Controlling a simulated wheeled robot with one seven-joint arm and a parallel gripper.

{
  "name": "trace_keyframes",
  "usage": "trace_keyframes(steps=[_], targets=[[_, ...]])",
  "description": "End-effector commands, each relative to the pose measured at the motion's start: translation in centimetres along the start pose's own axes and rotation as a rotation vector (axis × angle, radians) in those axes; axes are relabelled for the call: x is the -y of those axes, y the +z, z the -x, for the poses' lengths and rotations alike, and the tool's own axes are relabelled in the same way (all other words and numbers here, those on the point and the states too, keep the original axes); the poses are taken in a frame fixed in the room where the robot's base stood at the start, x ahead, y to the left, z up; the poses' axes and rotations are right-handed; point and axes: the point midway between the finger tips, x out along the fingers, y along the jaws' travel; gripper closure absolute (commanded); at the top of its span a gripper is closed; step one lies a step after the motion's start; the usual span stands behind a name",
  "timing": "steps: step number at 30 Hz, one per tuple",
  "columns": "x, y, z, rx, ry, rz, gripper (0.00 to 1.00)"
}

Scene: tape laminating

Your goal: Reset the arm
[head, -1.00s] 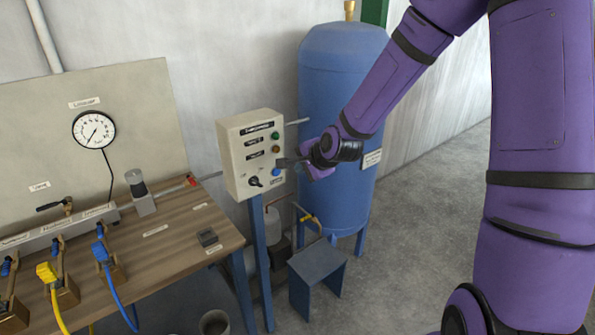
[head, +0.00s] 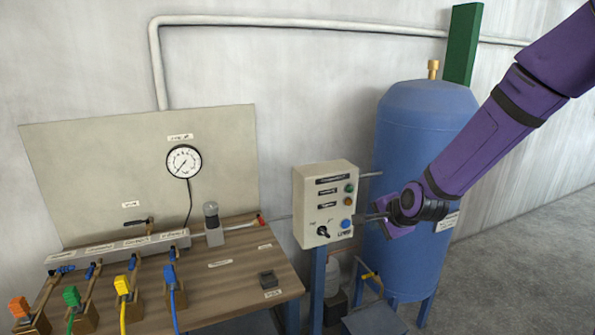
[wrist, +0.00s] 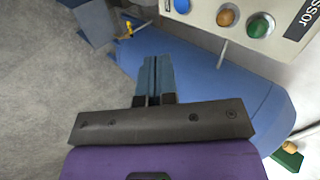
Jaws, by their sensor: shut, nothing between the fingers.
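My purple arm reaches in from the right in the head view. My gripper (head: 368,217) is just right of the cream control box (head: 312,208), close to its blue button (head: 346,223). I cannot tell from the head view whether the tip touches the box. In the wrist view my gripper (wrist: 154,62) has its two fingers together with nothing between them. The control box also shows at the top of the wrist view (wrist: 232,42), with an orange and a green button.
A blue tank (head: 420,150) stands behind my gripper. A wooden bench (head: 230,282) on the left carries several coloured hose connectors, a manifold (head: 120,245) and a panel with a gauge (head: 184,161). A blue stool (head: 375,320) is below. Open floor lies at right.

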Motion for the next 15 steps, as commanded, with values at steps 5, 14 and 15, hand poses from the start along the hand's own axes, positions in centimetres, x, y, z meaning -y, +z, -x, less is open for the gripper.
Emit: trace_keyframes(steps=[5, 14, 15], targets=[[0.6, 0.2, 4.2, -0.034, 0.078, 0.217, 1.00], [0.7, 0.7, 12.7, -0.067, 0.219, 0.549, 1.00], [0.7, 0.8, 13.9, -0.069, 0.235, 0.587, 1.00]])
